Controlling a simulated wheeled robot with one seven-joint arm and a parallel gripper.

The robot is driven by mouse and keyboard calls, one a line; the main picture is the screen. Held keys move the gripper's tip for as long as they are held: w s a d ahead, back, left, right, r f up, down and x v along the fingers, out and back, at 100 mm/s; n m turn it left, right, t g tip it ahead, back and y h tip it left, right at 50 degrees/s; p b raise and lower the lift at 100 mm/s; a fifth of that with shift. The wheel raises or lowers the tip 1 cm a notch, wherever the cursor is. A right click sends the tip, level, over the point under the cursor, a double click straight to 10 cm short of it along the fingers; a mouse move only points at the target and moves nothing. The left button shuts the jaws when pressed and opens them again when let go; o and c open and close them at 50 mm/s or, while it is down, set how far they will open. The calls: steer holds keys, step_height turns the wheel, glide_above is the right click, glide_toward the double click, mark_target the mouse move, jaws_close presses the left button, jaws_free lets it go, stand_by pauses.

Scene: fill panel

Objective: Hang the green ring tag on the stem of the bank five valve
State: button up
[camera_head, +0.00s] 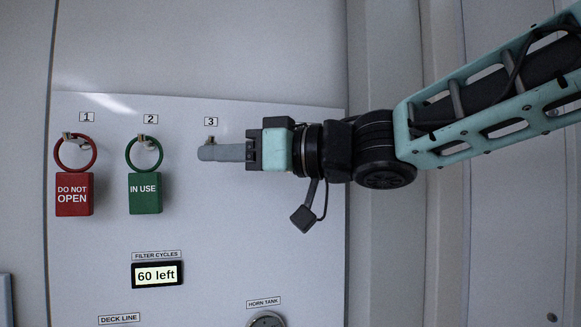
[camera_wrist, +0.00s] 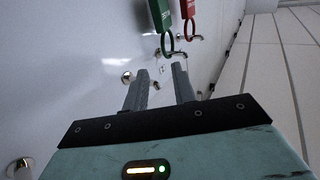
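The green ring tag (camera_head: 145,193), marked "IN USE", hangs by its ring on the peg labelled 2 on the white panel. It also shows at the top of the wrist view (camera_wrist: 160,17), upside down. My gripper (camera_head: 206,152) points left across the panel at the peg labelled 3 (camera_head: 211,139), to the right of the green tag and apart from it. In the wrist view its two fingers (camera_wrist: 160,68) stand apart with no tag between them. I see no label for bank five and cannot make out its valve stem.
A red tag (camera_head: 74,195), marked "DO NOT OPEN", hangs on peg 1, left of the green one. Below are a display (camera_head: 157,274) reading "60 left", a "DECK LINE" label (camera_head: 119,319) and a round gauge (camera_head: 267,320) under "HORN TANK". My arm covers part of the panel's right edge.

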steer(key=b+v, duration=0.2)
steer(key=v, duration=0.7)
steer(key=shift+d, duration=0.25)
